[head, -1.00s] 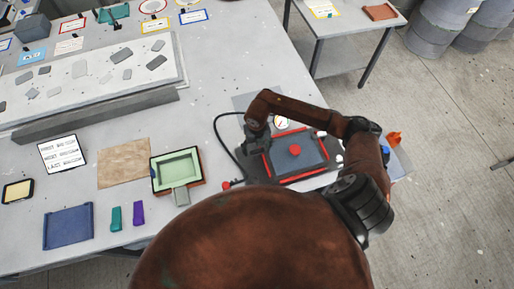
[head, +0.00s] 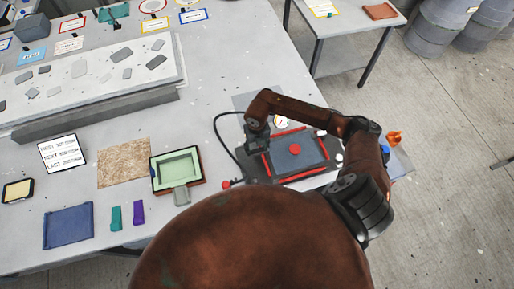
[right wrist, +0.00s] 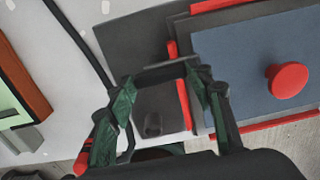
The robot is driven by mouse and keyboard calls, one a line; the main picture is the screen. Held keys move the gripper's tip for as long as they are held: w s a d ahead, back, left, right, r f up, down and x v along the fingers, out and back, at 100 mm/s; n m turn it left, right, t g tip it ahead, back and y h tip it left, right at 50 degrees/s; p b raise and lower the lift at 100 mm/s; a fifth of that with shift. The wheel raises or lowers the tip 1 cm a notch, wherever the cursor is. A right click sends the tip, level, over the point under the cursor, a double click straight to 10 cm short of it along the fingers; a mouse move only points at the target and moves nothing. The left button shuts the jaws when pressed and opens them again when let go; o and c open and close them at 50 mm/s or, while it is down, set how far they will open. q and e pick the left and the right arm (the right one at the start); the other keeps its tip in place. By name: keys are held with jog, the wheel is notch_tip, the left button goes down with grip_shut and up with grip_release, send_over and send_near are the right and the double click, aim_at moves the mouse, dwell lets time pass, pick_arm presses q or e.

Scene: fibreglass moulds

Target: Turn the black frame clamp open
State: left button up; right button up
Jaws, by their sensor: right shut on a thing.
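A flat machine with a blue-grey panel (head: 305,155) and red edge strips lies on the table below my right arm. My right gripper (head: 257,140) is at the panel's left side. In the right wrist view its fingers (right wrist: 160,95) reach down either side of a dark bar, which looks like the black frame clamp (right wrist: 165,73). The gripper is shut on it. The bar lies beside the panel's left red strip. The fingers partly hide the clamp, and its turn angle is hard to tell. My left gripper is not in view.
A red knob (right wrist: 287,80) stands on the panel. A black cable (head: 217,135) curves left of the machine. A green tray (head: 177,168) lies to the left, beside a speckled brown board (head: 124,169). Bare table (head: 215,75) lies beyond the machine.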

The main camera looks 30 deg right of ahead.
jog(key=shift+w+f+n+b, duration=0.1)
jog(key=shift+f+n+b, duration=0.05)
jog(key=shift+n+b, duration=1)
jog(key=n+b, duration=0.9)
jog(key=shift+w+a+n+b, duration=0.1)
jog(key=shift+w+n+b, duration=0.15)
jog(key=shift+n+b, duration=0.1)
jog(key=n+b, duration=0.2)
jog(key=n, duration=0.1)
jog(key=shift+a+b, duration=0.1)
jog(key=shift+b, duration=0.3)
jog(key=shift+a+n+b, duration=0.1)
jog(key=shift+n+b, duration=0.8)
jog(key=shift+n, duration=0.5)
jog(key=o, duration=1.2)
jog(key=shift+c, duration=0.2)
